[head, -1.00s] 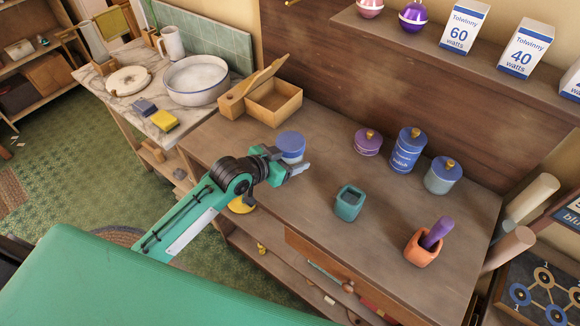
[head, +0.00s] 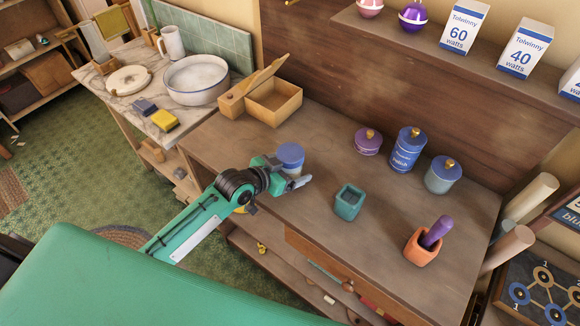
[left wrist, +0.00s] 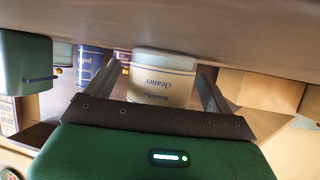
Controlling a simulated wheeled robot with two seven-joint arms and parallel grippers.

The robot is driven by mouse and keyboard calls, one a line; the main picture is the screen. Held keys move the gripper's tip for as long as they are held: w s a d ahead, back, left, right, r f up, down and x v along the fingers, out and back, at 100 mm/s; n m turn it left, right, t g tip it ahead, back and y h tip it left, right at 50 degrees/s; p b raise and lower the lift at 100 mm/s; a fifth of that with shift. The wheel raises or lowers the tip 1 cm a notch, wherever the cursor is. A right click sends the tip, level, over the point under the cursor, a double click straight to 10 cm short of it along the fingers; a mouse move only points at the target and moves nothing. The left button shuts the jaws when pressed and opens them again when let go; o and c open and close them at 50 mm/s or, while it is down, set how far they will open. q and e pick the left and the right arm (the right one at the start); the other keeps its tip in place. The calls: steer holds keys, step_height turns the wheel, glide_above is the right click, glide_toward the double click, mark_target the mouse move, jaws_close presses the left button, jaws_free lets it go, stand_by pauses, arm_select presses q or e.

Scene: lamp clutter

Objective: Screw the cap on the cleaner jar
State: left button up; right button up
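The cleaner jar (head: 291,156) stands upright on the workbench, left of the middle, with a flat blue top. In the left wrist view its white body (left wrist: 162,78) shows the label upside down; its top is hidden behind my gripper. I cannot tell how tightly the blue cap (head: 290,152) sits. My left gripper (head: 285,174) is at the jar's front side. In the left wrist view its fingers (left wrist: 157,88) are spread on both sides of the jar, with gaps visible. My right gripper is out of view.
A teal pot (head: 349,202) stands right of the jar, and an orange pot (head: 423,247) is farther right. A purple lidded pot (head: 367,142), a blue polish jar (head: 406,150) and a grey-blue lidded jar (head: 443,175) stand behind. An open wooden box (head: 273,102) is at the back left.

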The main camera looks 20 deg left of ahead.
arm_select(q)
steer(key=shift+s+r, duration=0.1)
steer(key=shift+r, duration=0.05)
steer(key=b+v, duration=0.1)
steer(key=v, duration=0.9)
steer(key=shift+a, duration=0.1)
steer(key=shift+v, duration=0.9)
